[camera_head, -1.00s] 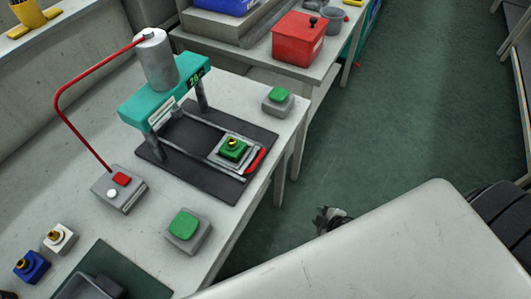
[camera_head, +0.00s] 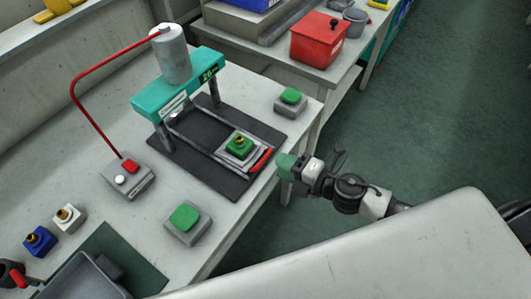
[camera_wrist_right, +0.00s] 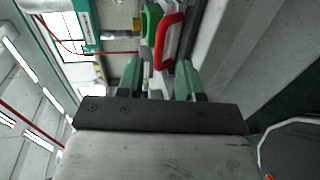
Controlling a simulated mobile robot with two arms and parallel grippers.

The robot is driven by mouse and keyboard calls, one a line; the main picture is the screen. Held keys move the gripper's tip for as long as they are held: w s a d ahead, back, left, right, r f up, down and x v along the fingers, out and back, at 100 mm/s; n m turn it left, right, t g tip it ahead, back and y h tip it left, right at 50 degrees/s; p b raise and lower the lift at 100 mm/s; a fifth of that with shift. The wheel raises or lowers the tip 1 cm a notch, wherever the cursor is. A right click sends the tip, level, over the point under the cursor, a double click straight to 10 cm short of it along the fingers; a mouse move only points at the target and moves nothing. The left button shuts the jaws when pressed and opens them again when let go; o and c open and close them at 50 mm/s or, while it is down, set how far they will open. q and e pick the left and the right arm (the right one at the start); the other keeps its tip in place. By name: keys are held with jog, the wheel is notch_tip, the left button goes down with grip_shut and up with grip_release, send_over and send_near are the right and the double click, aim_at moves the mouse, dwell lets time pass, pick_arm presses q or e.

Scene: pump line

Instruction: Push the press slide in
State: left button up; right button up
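The press (camera_head: 178,95) is a teal frame with a grey cylinder on top, on a dark base plate. Its slide (camera_head: 228,156) sits at the front end of the rails, out from under the press head. It carries a green block with a brass top (camera_head: 240,145) and has a red handle (camera_head: 261,160) at its front. My right gripper (camera_head: 284,165) is just right of the handle, apart from it. In the right wrist view its green fingers (camera_wrist_right: 158,80) are spread and empty, with the red handle (camera_wrist_right: 168,40) ahead of them. My left gripper is not in view.
Grey boxes with green buttons stand at front (camera_head: 186,222) and back right (camera_head: 291,101). A control box (camera_head: 127,180) with a red button is left of the press. White (camera_head: 69,217) and blue (camera_head: 39,241) blocks lie at left. A red box (camera_head: 319,40) stands on the far table.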

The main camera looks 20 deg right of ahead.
aim_at(265, 156)
jog(key=p+x, duration=0.1)
jog(key=x, duration=0.5)
jog(key=shift+w+a, duration=0.1)
grip_shut()
